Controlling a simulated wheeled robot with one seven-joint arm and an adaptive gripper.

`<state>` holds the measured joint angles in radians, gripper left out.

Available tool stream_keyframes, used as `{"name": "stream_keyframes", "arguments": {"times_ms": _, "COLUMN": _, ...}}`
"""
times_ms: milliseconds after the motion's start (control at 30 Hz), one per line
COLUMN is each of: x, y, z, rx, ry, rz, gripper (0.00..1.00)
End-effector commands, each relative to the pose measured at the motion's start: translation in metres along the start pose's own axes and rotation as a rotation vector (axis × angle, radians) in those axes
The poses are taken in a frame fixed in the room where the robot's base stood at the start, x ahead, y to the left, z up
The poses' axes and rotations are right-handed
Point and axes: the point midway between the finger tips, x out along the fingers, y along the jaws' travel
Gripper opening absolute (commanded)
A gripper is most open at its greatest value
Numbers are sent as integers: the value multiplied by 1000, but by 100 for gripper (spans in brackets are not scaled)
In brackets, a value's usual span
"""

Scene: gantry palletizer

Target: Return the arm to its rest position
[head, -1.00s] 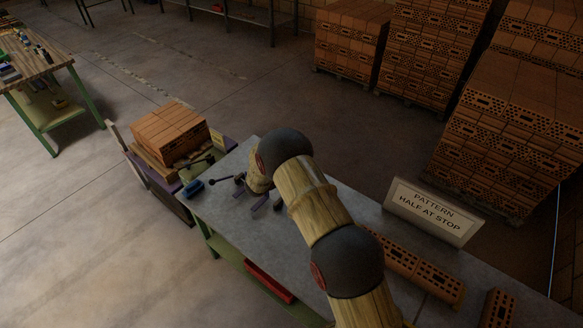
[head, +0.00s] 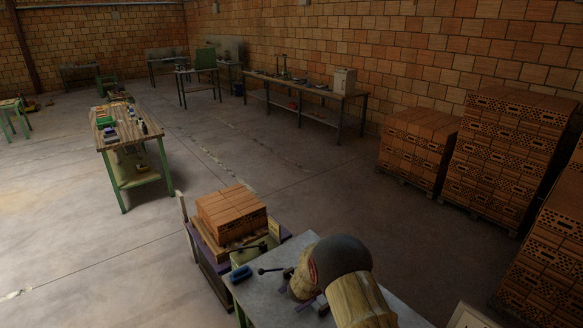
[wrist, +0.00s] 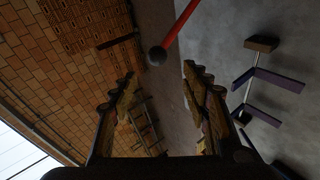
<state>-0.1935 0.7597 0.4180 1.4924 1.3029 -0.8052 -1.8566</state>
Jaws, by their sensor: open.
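My arm (head: 362,302) enters the head view at the bottom and bends over the grey table (head: 262,312). My gripper (wrist: 158,76) shows in the wrist view with its two fingers spread apart and nothing between them. In the head view the fingers are mostly hidden by my own arm. In the wrist view a red rod (wrist: 182,24) with a dark ball end lies beyond the gap between the fingers; I cannot tell its distance.
A brick stack (head: 232,213) stands just left of the table. A dark lever (head: 270,270) and a blue item (head: 241,273) are near the table's left end. Purple bars (wrist: 278,80) lie right of the fingers. Tall brick pallets (head: 418,150) stand right. Floor behind is open.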

Motion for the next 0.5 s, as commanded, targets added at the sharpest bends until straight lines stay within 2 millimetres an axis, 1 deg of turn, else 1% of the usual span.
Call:
{"name": "stream_keyframes", "arguments": {"times_ms": 67, "x": 0, "y": -9, "z": -3, "rx": 76, "ry": 9, "rz": -33, "gripper": 47}}
{"name": "stream_keyframes", "arguments": {"times_ms": 133, "x": -1, "y": -25, "z": -12, "rx": 165, "ry": 36, "rz": -96, "gripper": 47}}
{"name": "stream_keyframes", "arguments": {"times_ms": 167, "x": -3, "y": -36, "z": -14, "rx": 201, "ry": 48, "rz": -135, "gripper": 47}}
{"name": "stream_keyframes", "arguments": {"times_ms": 200, "x": -6, "y": -54, "z": -15, "rx": 245, "ry": 59, "rz": -196, "gripper": 47}}
{"name": "stream_keyframes", "arguments": {"times_ms": 267, "x": -15, "y": -84, "z": -14, "rx": 300, "ry": 67, "rz": -299, "gripper": 47}}
{"name": "stream_keyframes", "arguments": {"times_ms": 300, "x": -24, "y": -102, "z": -12, "rx": 336, "ry": 66, "rz": -370, "gripper": 47}}
{"name": "stream_keyframes", "arguments": {"times_ms": 333, "x": -33, "y": -111, "z": -13, "rx": 361, "ry": 66, "rz": -422, "gripper": 47}}
{"name": "stream_keyframes", "arguments": {"times_ms": 367, "x": -44, "y": -119, "z": -14, "rx": 386, "ry": 64, "rz": -474, "gripper": 47}}
{"name": "stream_keyframes", "arguments": {"times_ms": 400, "x": -60, "y": -126, "z": -16, "rx": 419, "ry": 61, "rz": -542, "gripper": 47}}
{"name": "stream_keyframes", "arguments": {"times_ms": 467, "x": -86, "y": -133, "z": -17, "rx": 463, "ry": 45, "rz": -642, "gripper": 47}}
{"name": "stream_keyframes", "arguments": {"times_ms": 500, "x": -104, "y": -136, "z": -16, "rx": 488, "ry": 29, "rz": -707, "gripper": 47}}
